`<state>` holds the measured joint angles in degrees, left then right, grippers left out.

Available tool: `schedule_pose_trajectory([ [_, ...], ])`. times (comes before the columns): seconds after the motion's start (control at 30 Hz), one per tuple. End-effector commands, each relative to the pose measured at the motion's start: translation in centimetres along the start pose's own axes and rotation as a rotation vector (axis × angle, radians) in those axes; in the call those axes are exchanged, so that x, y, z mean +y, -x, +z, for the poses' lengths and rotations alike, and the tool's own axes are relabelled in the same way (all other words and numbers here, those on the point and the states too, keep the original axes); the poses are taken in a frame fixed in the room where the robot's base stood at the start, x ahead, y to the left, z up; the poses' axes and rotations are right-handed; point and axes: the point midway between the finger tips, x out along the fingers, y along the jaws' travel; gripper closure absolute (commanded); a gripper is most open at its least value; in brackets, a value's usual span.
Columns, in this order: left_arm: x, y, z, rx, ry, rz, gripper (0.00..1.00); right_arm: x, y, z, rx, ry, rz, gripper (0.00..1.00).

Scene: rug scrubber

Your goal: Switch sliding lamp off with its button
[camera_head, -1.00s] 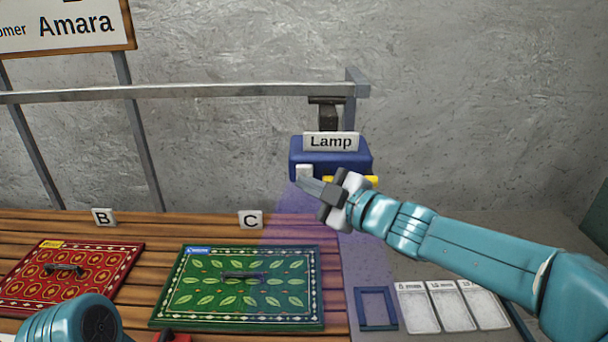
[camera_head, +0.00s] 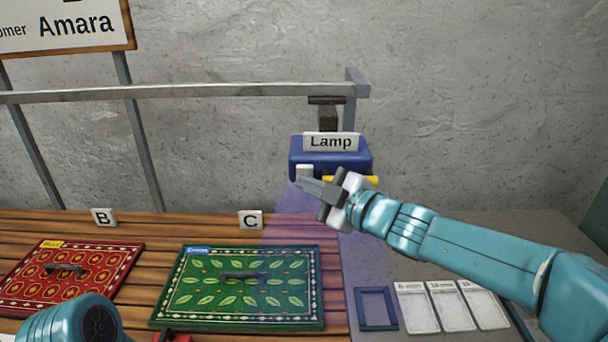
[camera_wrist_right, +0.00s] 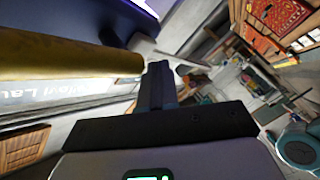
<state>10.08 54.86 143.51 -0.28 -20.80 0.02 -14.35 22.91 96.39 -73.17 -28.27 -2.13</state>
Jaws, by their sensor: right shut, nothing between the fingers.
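The sliding lamp (camera_head: 359,160) is a blue box with a "Lamp" label, hanging from the metal rail at the back. A purple glow shows below it. Its white button (camera_head: 304,172) is on the front left. A yellow bar (camera_head: 367,180) is on the lower front right, and a yellow bar (camera_wrist_right: 70,65) also shows large in the right wrist view. My right gripper (camera_head: 302,182) is shut and empty, its tips at the lower edge of the white button; I cannot tell whether they touch. My left arm shows at the lower left, but its gripper is not clearly visible.
A red rug (camera_head: 105,262) and a green rug (camera_head: 205,316) lie on the wooden slats by the B and C signs. A blue frame (camera_head: 360,308) and several white cards lie at right. The rail (camera_head: 220,90) crosses above.

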Motion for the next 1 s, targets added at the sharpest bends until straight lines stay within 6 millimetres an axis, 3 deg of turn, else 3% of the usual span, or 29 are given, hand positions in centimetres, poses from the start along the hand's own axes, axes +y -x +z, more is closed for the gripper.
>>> schedule_pose_trajectory([
  [1.0, 0.32, 0.89, 0.02, 0.0, 0.0, 0.0, 0.37, 0.54, -0.73, 0.5, 0.0, 0.0, 0.0, 1.0],
])
